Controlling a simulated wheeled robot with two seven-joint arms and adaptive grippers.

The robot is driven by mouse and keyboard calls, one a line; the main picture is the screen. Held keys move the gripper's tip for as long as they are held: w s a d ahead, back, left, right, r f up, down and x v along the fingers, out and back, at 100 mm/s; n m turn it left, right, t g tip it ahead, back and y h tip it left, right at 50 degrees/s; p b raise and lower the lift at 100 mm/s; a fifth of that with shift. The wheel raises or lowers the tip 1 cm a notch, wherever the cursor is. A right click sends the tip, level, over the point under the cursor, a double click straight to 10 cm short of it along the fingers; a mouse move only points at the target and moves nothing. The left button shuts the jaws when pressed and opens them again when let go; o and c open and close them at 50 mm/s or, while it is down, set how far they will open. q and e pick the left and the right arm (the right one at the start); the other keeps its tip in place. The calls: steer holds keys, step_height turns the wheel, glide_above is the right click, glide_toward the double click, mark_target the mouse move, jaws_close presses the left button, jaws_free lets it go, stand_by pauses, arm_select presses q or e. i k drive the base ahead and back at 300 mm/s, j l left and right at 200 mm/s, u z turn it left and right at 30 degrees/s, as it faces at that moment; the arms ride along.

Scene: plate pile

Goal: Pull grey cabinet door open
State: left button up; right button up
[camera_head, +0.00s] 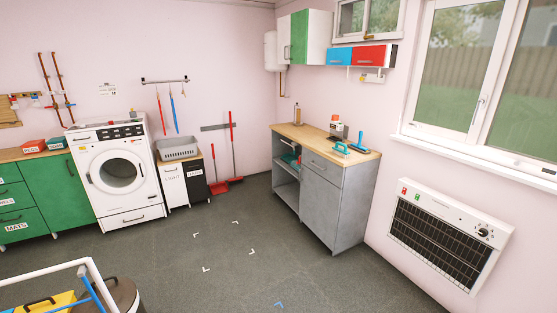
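The grey cabinet (345,205) stands against the right wall, under a wooden countertop (318,140). Its grey door (320,208) looks shut, below a grey drawer front (322,169) with a handle. To the left of the door is an open shelf section (287,190) with a few items on its upper shelf. Neither of my grippers shows in this view.
The floor (235,265) before the cabinet is clear, with white corner marks and a blue mark. A white railing (45,273), yellow item (45,302) and dark bin (122,295) stand at the lower left. A heater (440,240) hangs at right.

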mark_target(319, 203)
steer(key=i, duration=1.8)
steer(key=i+j+z, duration=0.1)
steer(key=i+z, duration=0.2)
steer(key=i, duration=0.2)
steer(key=i+j+z, duration=0.25)
steer(key=i, duration=0.25)
steer(key=i+j+z, duration=0.3)
steer(key=i, duration=0.2)
